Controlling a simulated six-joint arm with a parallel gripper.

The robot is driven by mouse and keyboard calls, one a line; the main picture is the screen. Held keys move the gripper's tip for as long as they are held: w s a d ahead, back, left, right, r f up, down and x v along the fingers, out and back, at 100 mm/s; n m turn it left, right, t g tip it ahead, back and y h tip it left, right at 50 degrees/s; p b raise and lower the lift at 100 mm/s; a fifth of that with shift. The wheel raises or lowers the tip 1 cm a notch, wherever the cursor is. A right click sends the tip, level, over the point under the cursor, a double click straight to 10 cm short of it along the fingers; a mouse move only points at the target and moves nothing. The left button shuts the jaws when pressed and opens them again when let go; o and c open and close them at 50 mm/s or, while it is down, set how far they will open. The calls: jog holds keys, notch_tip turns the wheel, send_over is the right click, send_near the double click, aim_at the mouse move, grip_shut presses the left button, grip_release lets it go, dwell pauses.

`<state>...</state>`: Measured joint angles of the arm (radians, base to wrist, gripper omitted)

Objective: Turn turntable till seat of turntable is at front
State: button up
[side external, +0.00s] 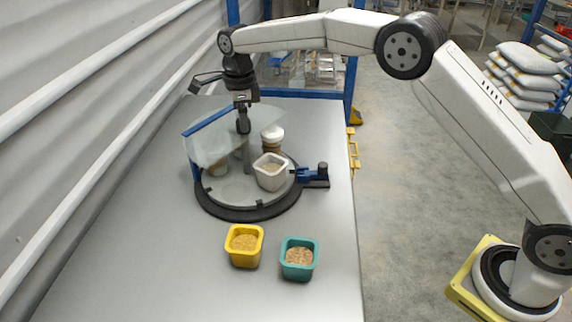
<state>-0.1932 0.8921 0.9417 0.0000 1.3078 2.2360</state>
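The turntable (233,199) is a round grey plate on a black base, on the grey bench. A white square pot (269,178) with tan contents stands on its right part. A jar with a white lid (271,134) stands towards its back. Another small jar shows dimly behind a clear panel (205,148) with a blue top edge. A grey post (248,158) rises near the middle. My gripper (243,127) points down right at or above the post's top; whether its fingers grip anything is too small to tell. I cannot make out which part is the seat.
A blue bracket with a black knob (322,172) sits at the turntable's right edge. A yellow pot (244,256) and a teal pot (298,271), both with tan grains, stand in front. The bench (150,270) is clear at front left. A ribbed wall runs along the left.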

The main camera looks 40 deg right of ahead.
jog(key=shift+n, duration=3.6)
